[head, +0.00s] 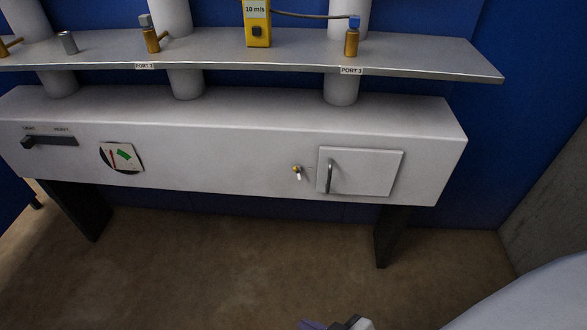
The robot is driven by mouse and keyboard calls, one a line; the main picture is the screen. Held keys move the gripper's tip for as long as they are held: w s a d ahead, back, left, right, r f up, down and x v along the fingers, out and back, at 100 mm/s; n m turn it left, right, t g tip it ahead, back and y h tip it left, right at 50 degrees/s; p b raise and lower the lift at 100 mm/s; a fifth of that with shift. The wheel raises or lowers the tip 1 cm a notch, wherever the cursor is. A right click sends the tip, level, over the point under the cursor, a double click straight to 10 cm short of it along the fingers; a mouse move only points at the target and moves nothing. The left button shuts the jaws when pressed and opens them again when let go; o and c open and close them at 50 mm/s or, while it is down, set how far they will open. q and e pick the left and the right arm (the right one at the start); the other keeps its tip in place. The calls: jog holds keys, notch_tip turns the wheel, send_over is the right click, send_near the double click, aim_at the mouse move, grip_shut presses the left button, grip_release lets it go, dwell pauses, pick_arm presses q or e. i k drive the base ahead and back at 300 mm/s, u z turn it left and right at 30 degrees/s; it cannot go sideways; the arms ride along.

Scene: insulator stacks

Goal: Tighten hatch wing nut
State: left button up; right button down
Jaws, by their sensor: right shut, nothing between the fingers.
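The hatch (372,172) is a pale square door on the front of the long white box, and it sits closed or nearly closed. A dark vertical handle (330,177) is at its left side. The small brass wing nut (297,170) is just left of the hatch, with a pale tip pointing down; its tightness cannot be told. My right gripper (337,324) shows only in part at the bottom edge, shut and empty, well below and apart from the hatch and nut. My left gripper is not in view.
The white box (230,165) stands on dark legs against a blue wall. A grey shelf (250,55) above it carries brass port fittings and a yellow meter (257,22). A slider (50,141) and round gauge (121,157) are at left. The floor (230,260) in front is clear.

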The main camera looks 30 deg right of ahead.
aim_at(297, 169)
jog(key=u, duration=0.2)
jog(key=k, duration=0.35)
jog(key=z, duration=1.85)
jog(key=i, duration=0.65)
jog(key=u, duration=0.15)
